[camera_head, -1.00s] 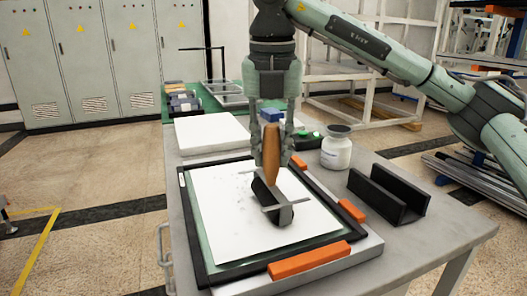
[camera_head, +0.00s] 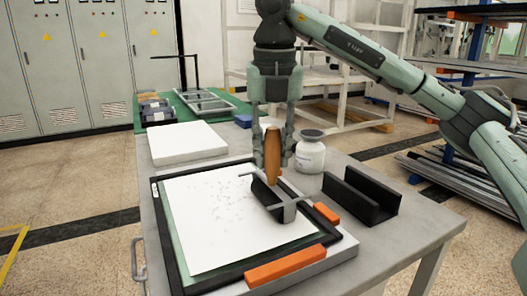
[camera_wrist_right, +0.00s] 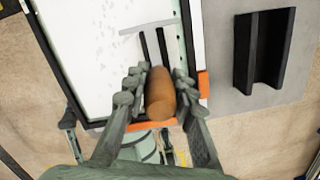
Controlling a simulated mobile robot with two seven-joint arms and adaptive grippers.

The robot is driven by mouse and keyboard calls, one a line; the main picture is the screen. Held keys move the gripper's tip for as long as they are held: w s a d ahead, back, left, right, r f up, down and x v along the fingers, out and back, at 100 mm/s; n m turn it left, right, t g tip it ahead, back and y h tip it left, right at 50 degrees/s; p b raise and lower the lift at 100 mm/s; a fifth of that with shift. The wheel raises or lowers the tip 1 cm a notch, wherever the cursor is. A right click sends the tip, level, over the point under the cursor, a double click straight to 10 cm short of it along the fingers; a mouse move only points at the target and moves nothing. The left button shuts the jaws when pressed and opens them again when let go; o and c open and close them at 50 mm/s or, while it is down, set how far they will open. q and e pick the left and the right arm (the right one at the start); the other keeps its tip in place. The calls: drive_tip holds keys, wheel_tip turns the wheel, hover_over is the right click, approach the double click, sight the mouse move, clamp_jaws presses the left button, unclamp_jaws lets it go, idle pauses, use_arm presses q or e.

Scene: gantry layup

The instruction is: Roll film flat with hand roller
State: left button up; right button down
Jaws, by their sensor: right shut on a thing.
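My right gripper (camera_head: 272,160) is shut on the wooden handle of the hand roller (camera_head: 268,192). In the right wrist view the fingers (camera_wrist_right: 158,90) sit on both sides of the brown handle (camera_wrist_right: 160,95). The roller's dark cylinder and grey frame are over the right part of the white film (camera_head: 225,225); I cannot tell if the cylinder presses on it. The film lies on a green sheet inside a black frame (camera_head: 172,250) and has grey specks near its upper middle. My left gripper is not in view.
Orange blocks (camera_head: 285,266) sit along the frame's front and right edges. A white jar (camera_head: 310,152) and a black channel-shaped holder (camera_head: 362,197) stand to the right. A white slab (camera_head: 187,142) lies behind the frame. The table's front right corner is clear.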

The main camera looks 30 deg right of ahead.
use_arm(q)
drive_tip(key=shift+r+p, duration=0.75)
drive_tip(key=shift+p, duration=0.05)
use_arm(e)
drive_tip(key=a, duration=1.3)
drive_tip(key=shift+a, duration=0.4)
drive_tip(key=shift+r, duration=0.1)
idle(0.3)
use_arm(q)
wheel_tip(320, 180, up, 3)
drive_tip(key=p, duration=0.3)
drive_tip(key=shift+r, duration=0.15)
use_arm(e)
wheel_tip(320, 180, up, 5)
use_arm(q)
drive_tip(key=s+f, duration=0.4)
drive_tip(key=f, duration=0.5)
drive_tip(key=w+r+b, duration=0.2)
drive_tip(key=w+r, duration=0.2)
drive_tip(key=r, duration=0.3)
use_arm(e)
drive_tip(key=w+f, duration=0.4)
drive_tip(key=w, duration=0.1)
drive_tip(key=shift+w+f, duration=0.15)
drive_tip(key=shift+f, duration=0.05)
